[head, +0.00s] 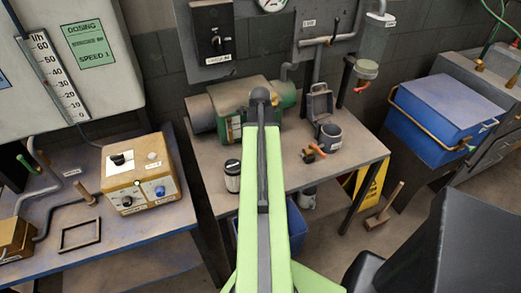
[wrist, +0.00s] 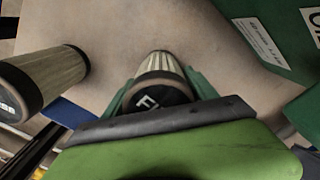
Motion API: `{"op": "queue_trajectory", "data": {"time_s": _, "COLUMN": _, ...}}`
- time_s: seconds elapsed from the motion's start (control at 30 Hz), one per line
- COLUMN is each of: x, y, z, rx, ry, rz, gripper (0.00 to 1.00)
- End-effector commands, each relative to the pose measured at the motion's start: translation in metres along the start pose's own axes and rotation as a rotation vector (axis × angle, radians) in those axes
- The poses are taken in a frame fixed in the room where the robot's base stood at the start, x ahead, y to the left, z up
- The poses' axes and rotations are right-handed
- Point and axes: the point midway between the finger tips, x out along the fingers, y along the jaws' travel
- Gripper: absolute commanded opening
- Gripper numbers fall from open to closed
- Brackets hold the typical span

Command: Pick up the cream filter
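A cream ribbed filter (wrist: 163,63) with a black cap shows in the middle of the wrist view. It stands between the two teal fingers of my gripper (wrist: 160,88), which are spread on either side of it. I cannot see either finger clearly pressing on it. A second cream cylinder (wrist: 50,72) with black ends stands to the left in the wrist view. In the head view a cream cylinder with a black cap (head: 232,176) stands on the workbench just left of my green arm. My gripper is hidden behind the arm in the head view.
A dosing box (head: 140,174) sits on the left bench. A blue chest (head: 435,112) stands at right.

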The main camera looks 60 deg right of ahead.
Motion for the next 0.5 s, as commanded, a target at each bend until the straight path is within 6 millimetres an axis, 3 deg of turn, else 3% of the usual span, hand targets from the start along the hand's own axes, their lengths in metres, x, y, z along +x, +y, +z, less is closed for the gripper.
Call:
{"op": "queue_trajectory", "data": {"time_s": 0.07, "x": 0.0000, "y": -0.0001, "z": -0.0001, "rx": 0.000, "ry": 0.000, "rz": 0.000, "gripper": 0.55}}
{"op": "queue_trajectory", "data": {"time_s": 0.4, "x": 0.0001, "y": 0.0000, "z": -0.0003, "rx": 0.001, "ry": 0.000, "rz": 0.000, "gripper": 0.11}}
{"op": "queue_trajectory", "data": {"time_s": 0.5, "x": 0.0000, "y": -0.0001, "z": -0.0004, "rx": 0.001, "ry": 0.000, "rz": 0.000, "gripper": 0.11}}
